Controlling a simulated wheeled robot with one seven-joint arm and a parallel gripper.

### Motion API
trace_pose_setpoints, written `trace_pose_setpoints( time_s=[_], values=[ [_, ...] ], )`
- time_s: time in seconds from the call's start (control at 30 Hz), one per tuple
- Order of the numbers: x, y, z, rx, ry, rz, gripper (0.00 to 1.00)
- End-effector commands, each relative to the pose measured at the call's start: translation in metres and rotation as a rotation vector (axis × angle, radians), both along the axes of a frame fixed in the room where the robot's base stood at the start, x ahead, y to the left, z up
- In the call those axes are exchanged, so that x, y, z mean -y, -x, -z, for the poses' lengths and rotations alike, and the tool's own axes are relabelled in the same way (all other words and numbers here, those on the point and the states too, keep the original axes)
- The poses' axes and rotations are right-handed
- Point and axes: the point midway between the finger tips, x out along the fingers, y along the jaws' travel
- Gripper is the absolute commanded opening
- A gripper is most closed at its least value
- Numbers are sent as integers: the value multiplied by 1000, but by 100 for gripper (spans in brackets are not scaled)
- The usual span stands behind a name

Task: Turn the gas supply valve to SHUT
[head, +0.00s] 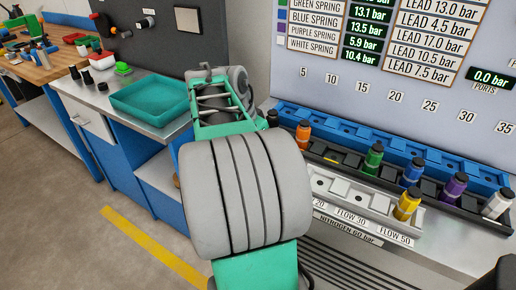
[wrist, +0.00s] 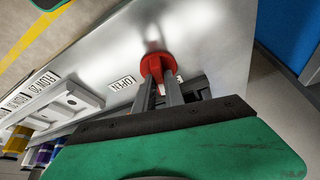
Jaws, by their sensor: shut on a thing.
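The red gas supply valve handle (wrist: 158,64) shows in the wrist view on a shiny metal panel. The two dark fingers of my gripper (wrist: 158,88) reach up to it and are shut on it. An OPEN label (wrist: 122,82) sits on the panel just left of the handle. Another label beside the fingers is mostly hidden, and I cannot read it. I cannot tell exactly which way the handle points. In the head view my arm hides the valve and the gripper.
Right of my arm in the head view are a blue rack (head: 340,127), several coloured bottles such as the green one (head: 373,158), and a light flow block (head: 345,196). A pressure board (head: 400,90) stands behind. A green tray (head: 150,97) is on the left bench.

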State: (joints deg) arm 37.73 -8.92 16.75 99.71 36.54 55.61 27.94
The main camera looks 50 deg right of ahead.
Motion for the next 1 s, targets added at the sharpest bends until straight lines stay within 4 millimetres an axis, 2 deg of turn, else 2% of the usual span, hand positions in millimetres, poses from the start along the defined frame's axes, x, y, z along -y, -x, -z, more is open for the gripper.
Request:
trace_pose_setpoints(
  time_s=[0.4,1.0],
  values=[
    [0,2,1,0,0,-225,0],
    [0,2,0,-1,-1,-267,0]
  ],
)
